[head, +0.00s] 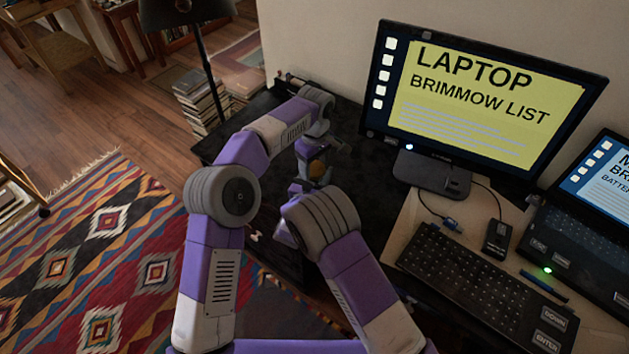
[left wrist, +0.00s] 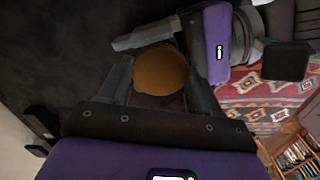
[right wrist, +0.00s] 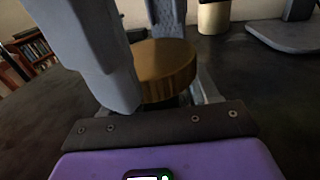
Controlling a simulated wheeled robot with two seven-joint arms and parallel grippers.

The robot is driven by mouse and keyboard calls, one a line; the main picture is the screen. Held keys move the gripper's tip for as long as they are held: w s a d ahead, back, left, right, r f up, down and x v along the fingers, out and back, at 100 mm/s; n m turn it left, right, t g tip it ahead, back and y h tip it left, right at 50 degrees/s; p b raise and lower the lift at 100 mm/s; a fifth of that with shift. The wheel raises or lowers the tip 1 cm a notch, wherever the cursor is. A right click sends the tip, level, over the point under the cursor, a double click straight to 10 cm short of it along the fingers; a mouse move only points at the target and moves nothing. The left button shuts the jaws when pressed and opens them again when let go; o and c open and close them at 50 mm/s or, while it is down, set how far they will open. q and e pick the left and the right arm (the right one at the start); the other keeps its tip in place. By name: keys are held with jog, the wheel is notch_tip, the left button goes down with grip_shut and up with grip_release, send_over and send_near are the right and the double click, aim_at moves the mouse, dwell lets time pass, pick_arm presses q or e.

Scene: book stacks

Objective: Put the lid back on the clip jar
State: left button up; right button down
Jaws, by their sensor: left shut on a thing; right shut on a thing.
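The lid, a round orange-brown disc with a ribbed edge, sits between the fingers of my left gripper (left wrist: 158,80) in the left wrist view (left wrist: 160,72). In the right wrist view the lid (right wrist: 166,66) is just beyond the fingers of my right gripper (right wrist: 172,98), and a grey part of my left gripper covers its left side. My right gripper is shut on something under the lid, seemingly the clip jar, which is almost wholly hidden. I cannot tell whether lid and jar touch.
A monitor (head: 484,92) on a stand (head: 432,173), a keyboard (head: 484,285) and a laptop (head: 600,215) fill the desk to the right. A cream cylinder (right wrist: 213,17) stands beyond the lid. Book stacks (head: 200,103) and a patterned rug (head: 105,260) lie on the floor to the left.

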pick_arm(q)
jog(key=m, duration=0.5)
jog(key=shift+m, duration=0.3)
jog(key=m, duration=0.3)
jog(key=shift+m, duration=0.3)
jog(key=m, duration=0.9)
jog(key=o, duration=1.2)
jog(key=shift+r, duration=2.25)
